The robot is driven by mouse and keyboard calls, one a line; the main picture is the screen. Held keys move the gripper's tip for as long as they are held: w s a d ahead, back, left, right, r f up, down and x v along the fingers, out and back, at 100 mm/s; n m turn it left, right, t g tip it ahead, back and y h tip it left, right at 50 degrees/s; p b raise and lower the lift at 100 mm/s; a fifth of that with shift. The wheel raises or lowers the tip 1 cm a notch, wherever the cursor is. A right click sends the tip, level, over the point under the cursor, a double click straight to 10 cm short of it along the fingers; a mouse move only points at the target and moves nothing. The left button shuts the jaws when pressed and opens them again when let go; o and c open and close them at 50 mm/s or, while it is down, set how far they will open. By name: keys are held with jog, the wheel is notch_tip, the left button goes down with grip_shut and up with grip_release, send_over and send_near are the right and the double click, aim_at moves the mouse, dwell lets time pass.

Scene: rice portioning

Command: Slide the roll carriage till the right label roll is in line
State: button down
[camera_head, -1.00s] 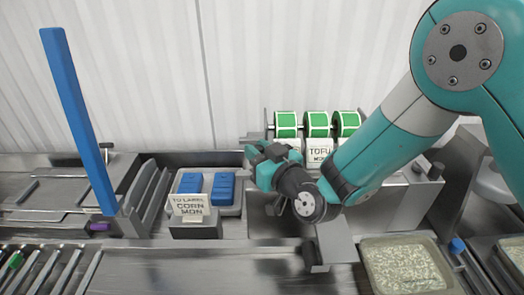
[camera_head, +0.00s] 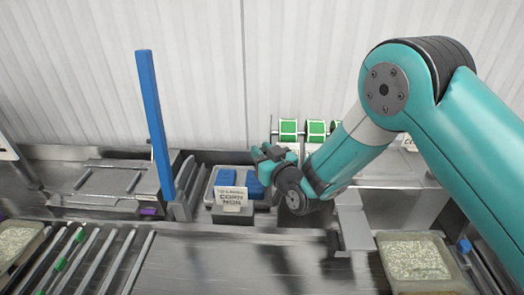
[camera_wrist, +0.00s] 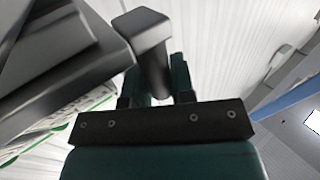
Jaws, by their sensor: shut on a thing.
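The label rolls with green faces sit in a row on the roll carriage at the back: the left roll (camera_head: 288,128), the middle roll (camera_head: 316,128) and the right roll (camera_head: 336,127), which my arm partly hides. The carriage (camera_head: 274,132) shows only by its left end and rod. My gripper (camera_head: 264,154) is in front of and just below the left roll. In the wrist view my gripper (camera_wrist: 157,85) is shut on a grey handle (camera_wrist: 143,24) between its fingers. The label-head line is hidden behind my arm, so I cannot tell which roll is aligned.
A grey tray (camera_head: 210,190) with blue blocks and a "CORN MON" card (camera_head: 232,198) stands left of my gripper. A blue post (camera_head: 154,120) rises farther left. A rice tray (camera_head: 415,260) lies at front right. Conveyor rollers (camera_head: 95,262) run at front left.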

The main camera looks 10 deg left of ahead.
jog(key=c, duration=1.3)
grip_release()
jog(key=shift+s+a, duration=0.25)
jog(key=shift+o, duration=0.2)
jog(key=shift+w+d, duration=0.1)
jog(key=shift+d, duration=0.05)
jog(key=shift+s+d+f+b, duration=0.25)
jog(key=shift+s+d+b, duration=0.15)
jog(key=shift+b, duration=0.5)
jog(key=b+v, duration=1.6)
jog(key=b, duration=0.1)
jog(key=shift+r, duration=0.25)
jog(key=shift+s, duration=0.15)
